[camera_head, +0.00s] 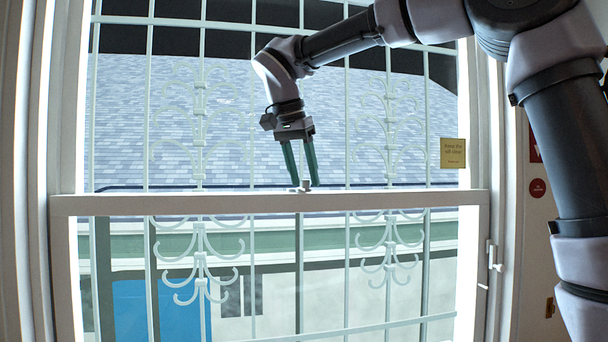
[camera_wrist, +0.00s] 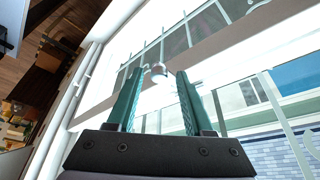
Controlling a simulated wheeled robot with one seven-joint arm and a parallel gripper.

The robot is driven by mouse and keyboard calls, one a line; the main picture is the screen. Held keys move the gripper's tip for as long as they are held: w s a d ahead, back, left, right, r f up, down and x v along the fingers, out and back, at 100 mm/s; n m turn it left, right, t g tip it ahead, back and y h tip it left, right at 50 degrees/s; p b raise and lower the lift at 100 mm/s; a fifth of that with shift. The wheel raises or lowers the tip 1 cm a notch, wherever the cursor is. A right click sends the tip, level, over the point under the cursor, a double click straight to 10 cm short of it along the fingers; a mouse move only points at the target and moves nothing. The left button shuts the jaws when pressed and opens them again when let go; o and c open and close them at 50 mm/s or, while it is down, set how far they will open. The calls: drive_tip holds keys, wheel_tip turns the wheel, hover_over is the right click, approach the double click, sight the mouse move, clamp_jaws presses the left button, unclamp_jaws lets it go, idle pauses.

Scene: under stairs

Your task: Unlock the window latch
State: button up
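The window latch (camera_head: 305,186) is a small pale metal fitting on top of the white window rail (camera_head: 150,204), near the middle of the window. My gripper (camera_head: 303,183) points down at it from above, with its two green fingers apart. In the wrist view, the latch (camera_wrist: 158,70) shows as a rounded, silvery knob between the tips of the open fingers (camera_wrist: 160,76), with a small hooked piece at its left. Gaps show on both sides, and I cannot tell if a finger touches it. The latch's lower part is hard to make out.
White window bars with curled ornaments (camera_head: 201,255) stand behind the rail. A yellow sign (camera_head: 452,153) hangs at the right, and a red round sticker (camera_head: 537,187) is on the wall beyond the frame. A white side handle (camera_head: 493,255) sits on the right frame.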

idle(0.3)
drive_tip(key=v, duration=1)
drive_tip(key=shift+r, duration=0.35)
drive_tip(key=shift+s, duration=0.1)
drive_tip(key=s+d+f+n+y, duration=0.15)
drive_tip(key=d+f, duration=0.35)
drive_tip(key=d, duration=0.7)
drive_tip(key=s+d+f+n+y, duration=0.15)
drive_tip(key=d+f, duration=0.35)
drive_tip(key=d, duration=0.7)
drive_tip(key=s+d+f+m+t+y, duration=0.1)
drive_tip(key=s+d+f+t, duration=0.2)
drive_tip(key=s+d+f, duration=0.3)
wheel_tip(320, 180, down, 4)
drive_tip(key=shift+d+r, duration=0.25)
drive_tip(key=shift+d, duration=0.6)
